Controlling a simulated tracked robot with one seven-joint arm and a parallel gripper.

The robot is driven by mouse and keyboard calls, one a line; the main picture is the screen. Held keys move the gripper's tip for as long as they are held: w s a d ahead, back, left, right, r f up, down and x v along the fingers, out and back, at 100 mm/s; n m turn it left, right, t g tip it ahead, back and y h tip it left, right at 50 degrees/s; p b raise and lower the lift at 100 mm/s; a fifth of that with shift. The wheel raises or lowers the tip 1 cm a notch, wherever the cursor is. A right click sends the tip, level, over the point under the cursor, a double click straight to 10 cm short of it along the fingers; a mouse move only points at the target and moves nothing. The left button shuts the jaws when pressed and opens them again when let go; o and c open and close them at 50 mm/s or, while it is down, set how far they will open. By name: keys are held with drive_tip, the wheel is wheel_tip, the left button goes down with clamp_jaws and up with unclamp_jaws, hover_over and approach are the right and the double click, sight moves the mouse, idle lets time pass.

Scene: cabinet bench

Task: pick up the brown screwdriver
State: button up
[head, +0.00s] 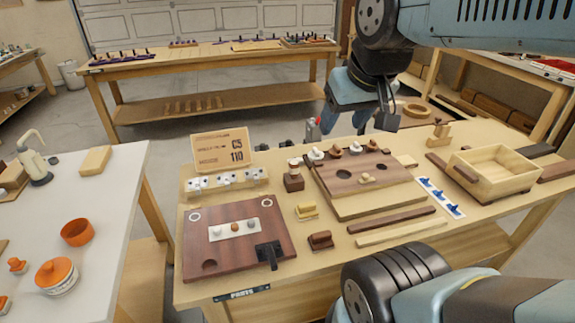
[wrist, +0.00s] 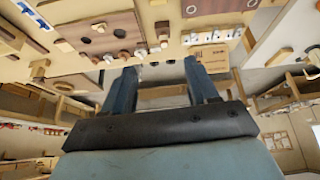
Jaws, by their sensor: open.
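I cannot pick out a brown screwdriver for certain in either view. My gripper (wrist: 163,68) is open in the wrist view, its two blue-grey fingers spread with nothing held between them. In the head view my gripper (head: 386,120) hangs above the back of the wooden workbench (head: 330,248), behind the raised brown board (head: 365,172). It is partly hidden by my own arm, and its fingers are hard to make out there. The wrist view shows the bench upside down beyond the fingers.
A brown panel (head: 262,242) with a black bracket lies front left. A wooden box (head: 493,172) stands right, with a blue-marked white strip (head: 440,197) beside it. Strips and small blocks crowd the middle. A cardboard sign (head: 222,150) stands behind. A white table (head: 100,220) is left.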

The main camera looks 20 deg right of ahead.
drive_tip(key=shift+o, duration=0.5)
drive_tip(key=w+f+n+g, duration=0.1)
drive_tip(key=w+f+n, duration=0.2)
drive_tip(key=w+n, duration=0.3)
drive_tip(key=w+f+n, duration=0.3)
drive_tip(key=w+n, duration=0.2)
drive_tip(key=w, duration=0.2)
drive_tip(key=shift+f+n+g, duration=0.3)
drive_tip(key=shift+n+g, duration=0.1)
drive_tip(key=n+h, duration=0.3)
drive_tip(key=n, duration=1.2)
approach(293, 163)
drive_tip(key=shift+g, duration=0.3)
drive_tip(key=x, duration=0.3)
drive_tip(key=w+x, duration=0.1)
drive_tip(key=x, duration=0.2)
drive_tip(key=shift+s+x, duration=0.2)
drive_tip(key=shift+x, duration=2.4)
drive_tip(key=shift+d, duration=0.1)
drive_tip(key=c, duration=0.9)
